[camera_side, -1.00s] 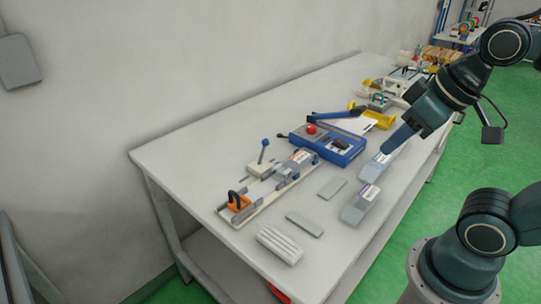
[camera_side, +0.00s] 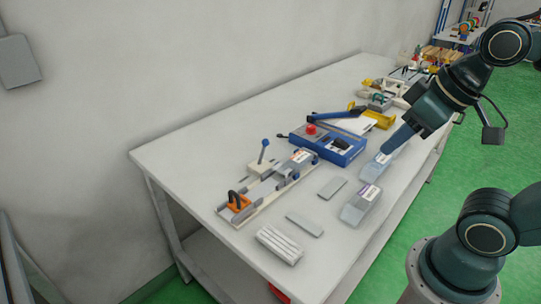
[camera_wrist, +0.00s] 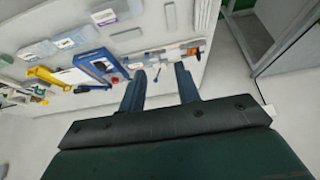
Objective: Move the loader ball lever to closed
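The loader (camera_side: 262,190) is a long, pale fixture with an orange block at its near end, lying on the table. Its ball lever (camera_side: 264,150), a thin rod with a blue ball on top, rises from a white base at its back, slightly tilted. The lever (camera_wrist: 157,74) also shows in the wrist view, in the gap between my fingertips but well beyond them. My gripper (camera_side: 388,146) is in the air, to the right of the loader and apart from the lever. In the wrist view my gripper (camera_wrist: 160,70) has its two fingers spread, with nothing between them.
A blue box with a red button (camera_side: 328,143) stands behind the loader. Clear packs (camera_side: 360,205), flat grey pieces (camera_side: 305,224) and a white ribbed block (camera_side: 279,245) lie along the right side. The table's left part (camera_side: 200,150) is clear.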

